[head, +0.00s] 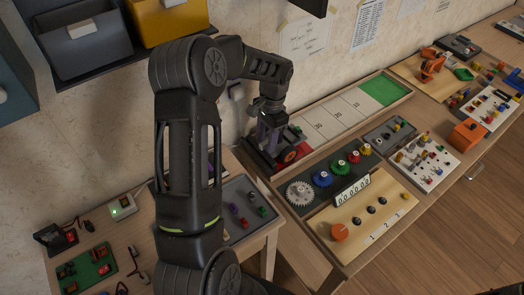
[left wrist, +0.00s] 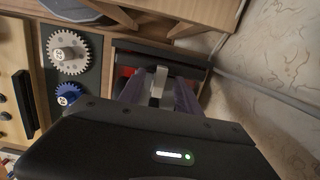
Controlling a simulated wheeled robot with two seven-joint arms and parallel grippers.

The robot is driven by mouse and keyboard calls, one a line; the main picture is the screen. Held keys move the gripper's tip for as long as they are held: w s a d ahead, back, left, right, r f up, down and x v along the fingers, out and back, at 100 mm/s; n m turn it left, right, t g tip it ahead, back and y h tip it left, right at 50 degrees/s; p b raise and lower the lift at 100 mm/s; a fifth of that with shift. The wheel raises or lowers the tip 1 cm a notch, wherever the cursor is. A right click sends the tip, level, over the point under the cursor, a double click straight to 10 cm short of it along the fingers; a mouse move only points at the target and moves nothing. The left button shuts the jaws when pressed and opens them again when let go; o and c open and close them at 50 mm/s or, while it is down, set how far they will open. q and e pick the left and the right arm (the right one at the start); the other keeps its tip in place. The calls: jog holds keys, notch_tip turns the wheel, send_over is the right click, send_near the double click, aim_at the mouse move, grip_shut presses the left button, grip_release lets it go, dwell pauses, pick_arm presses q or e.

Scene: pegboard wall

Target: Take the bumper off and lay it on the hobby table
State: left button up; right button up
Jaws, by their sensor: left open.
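My left gripper (head: 270,142) is open at the near left end of the long track board (head: 340,118), over its red end section. A dark bar (left wrist: 165,58) that looks like the bumper crosses the end of the track in the left wrist view. A small grey upright piece (left wrist: 156,88) stands between the purple fingers; I cannot tell whether they touch it. My arm and gripper hide much of this end in the head view. My right gripper is not in view.
A gear board (head: 325,180) and a wooden peg panel (head: 365,225) lie in front of the track. A lower wooden table (head: 100,250) at left holds electronics and a grey tray (head: 262,222). Wall bins (head: 80,50) hang at upper left. The wall is close behind the track.

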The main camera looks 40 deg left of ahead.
pick_arm(q)
jog(key=shift+c, duration=0.4)
grip_shut()
